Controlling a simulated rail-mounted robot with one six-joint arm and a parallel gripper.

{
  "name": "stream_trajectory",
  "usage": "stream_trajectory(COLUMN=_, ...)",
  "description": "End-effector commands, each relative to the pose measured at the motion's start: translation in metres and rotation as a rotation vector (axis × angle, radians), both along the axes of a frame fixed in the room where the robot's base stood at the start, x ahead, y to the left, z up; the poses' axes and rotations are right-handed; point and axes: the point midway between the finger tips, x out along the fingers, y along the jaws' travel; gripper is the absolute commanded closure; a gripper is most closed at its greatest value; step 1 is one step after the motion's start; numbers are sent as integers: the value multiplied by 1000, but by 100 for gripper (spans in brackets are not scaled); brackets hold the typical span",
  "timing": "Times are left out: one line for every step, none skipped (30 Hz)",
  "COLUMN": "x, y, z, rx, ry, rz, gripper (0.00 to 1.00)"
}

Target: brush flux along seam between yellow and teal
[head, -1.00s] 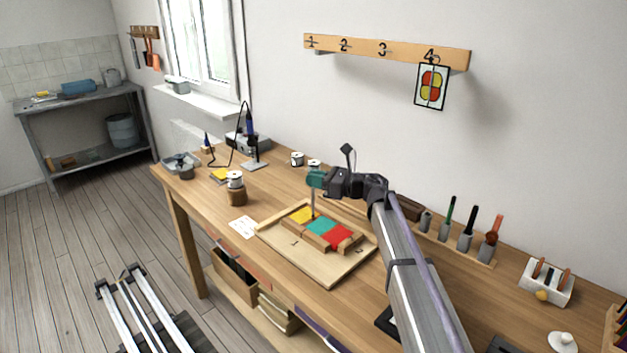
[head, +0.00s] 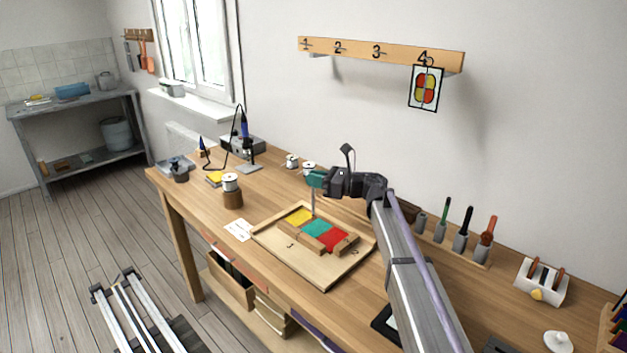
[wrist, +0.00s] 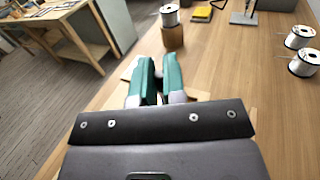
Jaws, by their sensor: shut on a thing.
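A yellow glass piece (head: 299,216), a teal piece (head: 317,228) and a red piece (head: 334,240) lie side by side on a pale wooden board (head: 312,268). The seam runs where yellow meets teal. My gripper (head: 315,180), with teal fingers, is above the far side of the pieces; its fingers also show in the wrist view (wrist: 158,82). It is shut on a thin grey brush (head: 313,202) that points down toward the far end of the yellow-teal seam. I cannot tell whether its tip touches the glass.
Wooden blocks (head: 300,237) edge the pieces. A wire spool on a brown stand (head: 232,190) and a white card (head: 238,230) are to the left. A soldering iron stand (head: 248,166) is farther back. A tool rack (head: 455,247) stands along the wall, right of my arm.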

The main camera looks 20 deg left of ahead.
Motion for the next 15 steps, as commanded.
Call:
stream_trajectory(x=0, y=0, z=0, rx=-1, ry=-1, rz=-1, gripper=100)
stream_trajectory(x=0, y=0, z=0, rx=-1, ry=-1, rz=-1, gripper=100)
stream_trajectory(x=1, y=0, z=0, rx=-1, ry=-1, rz=-1, gripper=100)
stream_trajectory(x=1, y=0, z=0, rx=-1, ry=-1, rz=-1, gripper=100)
stream_trajectory(x=1, y=-1, z=0, rx=-1, ry=-1, rz=-1, gripper=100)
stream_trajectory(x=2, y=-1, z=0, rx=-1, ry=-1, rz=-1, gripper=100)
stream_trajectory(x=3, y=-1, z=0, rx=-1, ry=-1, rz=-1, gripper=100)
stream_trajectory(x=3, y=-1, z=0, rx=-1, ry=-1, rz=-1, gripper=100)
stream_trajectory(x=5, y=-2, z=0, rx=-1, ry=-1, rz=-1, gripper=100)
stream_trajectory(x=5, y=-2, z=0, rx=-1, ry=-1, rz=-1, gripper=100)
stream_trajectory(x=6, y=-2, z=1, rx=-1, ry=-1, rz=-1, gripper=100)
stream_trajectory(x=7, y=-3, z=1, rx=-1, ry=-1, rz=-1, gripper=100)
stream_trajectory(x=8, y=-3, z=1, rx=-1, ry=-1, rz=-1, gripper=100)
stream_trajectory(x=9, y=-3, z=1, rx=-1, ry=-1, rz=-1, gripper=100)
stream_trajectory(x=10, y=-4, z=1, rx=-1, ry=-1, rz=-1, gripper=100)
